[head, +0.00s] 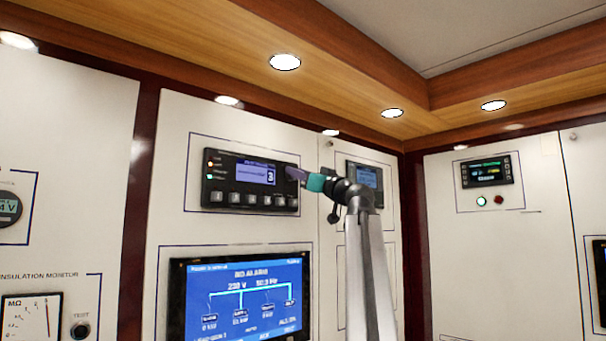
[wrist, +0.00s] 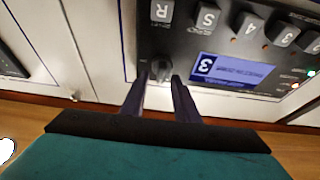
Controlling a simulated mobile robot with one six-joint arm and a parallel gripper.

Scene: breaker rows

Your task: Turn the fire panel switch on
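A dark control panel (head: 243,200) with a small lit display showing a 3 (head: 257,173) is on the white wall. In the wrist view the panel (wrist: 205,45) appears upside down. A small dark knob (wrist: 161,70) sits at the panel's edge beside the display; I take it as the switch. My gripper (wrist: 160,88) is open, its two dark fingers on either side of the knob, with a small gap showing each side. In the head view my gripper (head: 297,175) covers the panel's upper right corner and hides the knob. The knob's marks are not readable.
A row of square buttons, including R (wrist: 161,10) and S (wrist: 206,17), lies close to the knob. A large blue screen (head: 245,300) is below the panel. Another small display (head: 364,176) is behind my arm, and one more (head: 487,172) is on the right wall.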

